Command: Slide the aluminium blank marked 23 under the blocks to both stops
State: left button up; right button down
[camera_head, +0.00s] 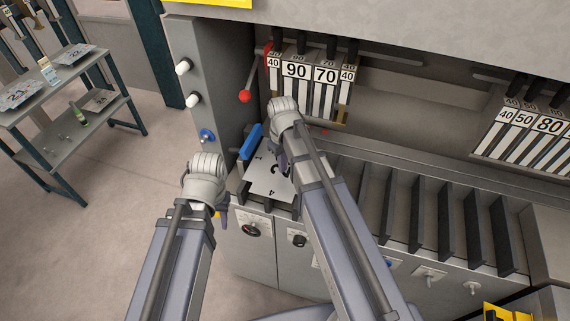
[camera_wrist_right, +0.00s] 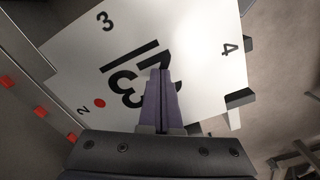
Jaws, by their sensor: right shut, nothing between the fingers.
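The pale aluminium blank (camera_head: 266,180) lies on the slatted machine table at its left end. In the right wrist view the blank (camera_wrist_right: 205,45) shows a large 23, a red dot and small corner numbers 2, 3 and 4. My right gripper (camera_head: 284,166) is over the blank; in its wrist view the fingers (camera_wrist_right: 162,82) are shut, with nothing between them. Whether they touch the blank is unclear. My left gripper (camera_head: 222,208) is in front of the table's left end, its fingers mostly hidden. Blocks marked 40, 90, 70, 40 (camera_head: 310,80) hang behind the blank.
A blue bar (camera_head: 251,141) stands at the blank's left edge. A red-knobbed lever (camera_head: 246,95) hangs beside the blocks. More blocks (camera_head: 525,130) hang right. A shelf rack (camera_head: 65,100) stands far left.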

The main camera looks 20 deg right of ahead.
jog(key=shift+w+d, duration=0.55)
jog(key=shift+w, duration=0.25)
jog(key=shift+w+d, duration=0.55)
jog(key=shift+w, duration=0.3)
jog(key=shift+w+d, duration=0.55)
jog(key=shift+w, duration=0.25)
dwell(0.4)
notch_tip(320, 180, up, 7)
jog(key=p, duration=0.7)
dwell(0.5)
